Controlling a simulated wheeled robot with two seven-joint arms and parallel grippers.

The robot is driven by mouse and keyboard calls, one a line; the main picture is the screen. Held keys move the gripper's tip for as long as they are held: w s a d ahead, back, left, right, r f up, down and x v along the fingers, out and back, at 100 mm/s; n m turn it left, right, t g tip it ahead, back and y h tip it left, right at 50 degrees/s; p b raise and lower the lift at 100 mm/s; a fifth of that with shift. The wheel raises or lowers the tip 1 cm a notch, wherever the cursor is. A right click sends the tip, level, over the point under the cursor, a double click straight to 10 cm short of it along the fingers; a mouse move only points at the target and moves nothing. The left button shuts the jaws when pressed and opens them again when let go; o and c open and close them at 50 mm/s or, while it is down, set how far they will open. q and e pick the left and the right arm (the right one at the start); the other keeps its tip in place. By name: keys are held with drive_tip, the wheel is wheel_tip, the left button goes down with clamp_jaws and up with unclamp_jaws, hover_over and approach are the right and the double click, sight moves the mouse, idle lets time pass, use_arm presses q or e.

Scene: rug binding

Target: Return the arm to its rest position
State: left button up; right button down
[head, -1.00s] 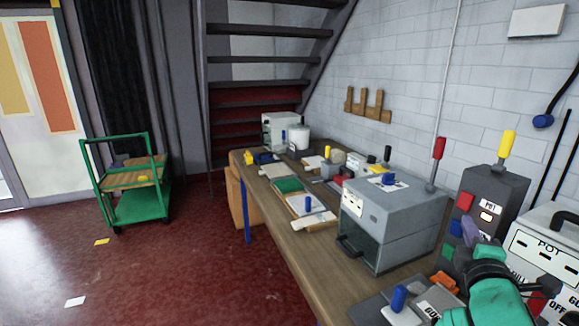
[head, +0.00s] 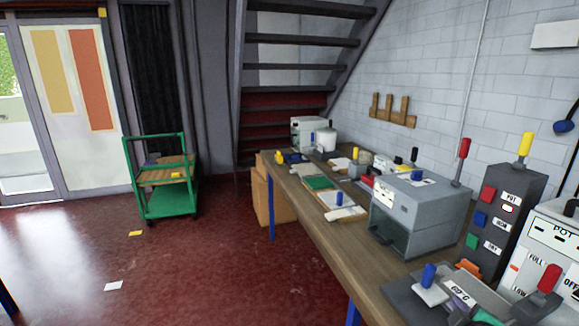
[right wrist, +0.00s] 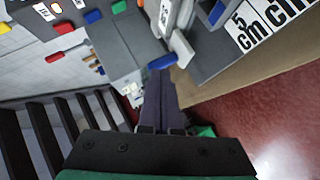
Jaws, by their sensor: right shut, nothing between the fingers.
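My right gripper (right wrist: 160,88) shows in the right wrist view with its two dark fingers together and nothing between them. In the head view only a bit of my green and dark right arm (head: 484,317) shows at the bottom edge, near the front of the bench; its fingertips are not clear there. In the right wrist view the picture is tilted, and the fingers point toward the grey machines, with no visible grip on anything. My left gripper is in neither view.
A long wooden bench (head: 323,244) runs along the wall. It carries a grey box machine (head: 425,203), a dark button panel (head: 514,205), a white pot unit (head: 551,240) and a blue-handled tool (head: 429,276). A green cart (head: 165,204) stands left; red floor (head: 220,270) between is mostly clear.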

drive_tip(key=s+a+f+m+g+y, duration=0.6)
drive_tip(key=s+a+f+m+g, duration=0.15)
drive_tip(key=s+a+f, duration=0.8)
drive_tip(key=s+d+f+n+g, duration=0.1)
drive_tip(key=s+f, duration=0.1)
drive_tip(key=f, duration=1.1)
drive_tip(key=s+d+f+g, duration=0.1)
drive_tip(key=s+f, duration=0.1)
drive_tip(key=f, duration=1.2)
drive_tip(key=s+d+f+g, duration=0.1)
drive_tip(key=s+d+f, duration=0.2)
drive_tip(key=s+f, duration=0.9)
drive_tip(key=s, duration=0.3)
drive_tip(key=shift+s+f+h, duration=0.2)
drive_tip(key=shift+s+h, duration=0.05)
drive_tip(key=shift+h, duration=0.15)
drive_tip(key=shift+d+n, duration=0.1)
drive_tip(key=shift+n, duration=0.15)
